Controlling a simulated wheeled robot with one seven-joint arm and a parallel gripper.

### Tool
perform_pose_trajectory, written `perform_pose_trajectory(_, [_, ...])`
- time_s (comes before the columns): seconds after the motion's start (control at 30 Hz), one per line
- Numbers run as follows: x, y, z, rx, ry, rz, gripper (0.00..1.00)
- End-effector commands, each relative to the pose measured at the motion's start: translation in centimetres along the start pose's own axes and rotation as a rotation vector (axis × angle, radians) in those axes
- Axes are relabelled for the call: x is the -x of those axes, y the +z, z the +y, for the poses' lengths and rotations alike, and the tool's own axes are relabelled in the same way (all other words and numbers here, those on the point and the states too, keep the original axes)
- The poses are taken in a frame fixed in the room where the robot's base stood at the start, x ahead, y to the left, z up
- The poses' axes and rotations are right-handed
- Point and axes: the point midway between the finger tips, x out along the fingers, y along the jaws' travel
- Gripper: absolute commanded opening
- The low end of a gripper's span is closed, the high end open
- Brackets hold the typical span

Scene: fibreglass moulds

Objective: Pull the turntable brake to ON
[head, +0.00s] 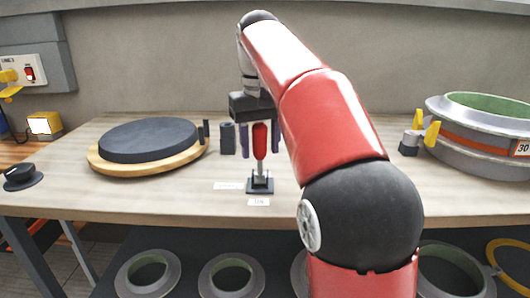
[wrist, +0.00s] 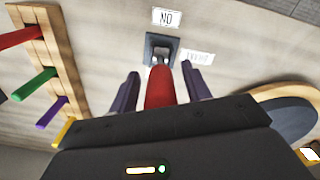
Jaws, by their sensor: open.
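The brake lever has a red handle (head: 260,140) on a pale stem, standing about upright from a small dark base (head: 260,186) at the bench's front edge. My gripper (head: 260,144) points down from above, open, with one dark finger on each side of the handle. In the wrist view the red handle (wrist: 160,88) lies between the two fingers (wrist: 160,84), with a gap visible on each side. An ON label (wrist: 166,17) lies beside the base, at the front in the head view (head: 259,202). A second label (wrist: 198,57) is too blurred to read. The turntable (head: 148,140) is a dark disc on a wooden ring.
A dark block (head: 228,138) stands behind the lever. A large round mould (head: 480,140) with yellow clamps is at right. A black knob (head: 20,176) is at left. The wrist view shows a wooden rack (wrist: 50,50) with coloured pegs.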

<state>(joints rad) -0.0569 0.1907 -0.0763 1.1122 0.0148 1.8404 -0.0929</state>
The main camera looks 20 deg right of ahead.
Motion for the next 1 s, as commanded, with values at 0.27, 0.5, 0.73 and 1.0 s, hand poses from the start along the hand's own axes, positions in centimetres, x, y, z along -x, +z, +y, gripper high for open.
perform_pose_trajectory(0.27, [-0.28, -0.21, 0.02, 0.000, 0.000, 0.001, 0.48])
perform_pose_trajectory(0.5, [-0.26, -0.19, 0.02, 0.000, 0.000, 0.001, 0.23])
perform_pose_trajectory(0.73, [-0.24, -0.18, 0.01, 0.000, 0.000, 0.001, 0.00])
perform_pose_trajectory(1.0, [-0.32, -0.26, -0.05, 0.001, 0.006, 0.016, 0.00])
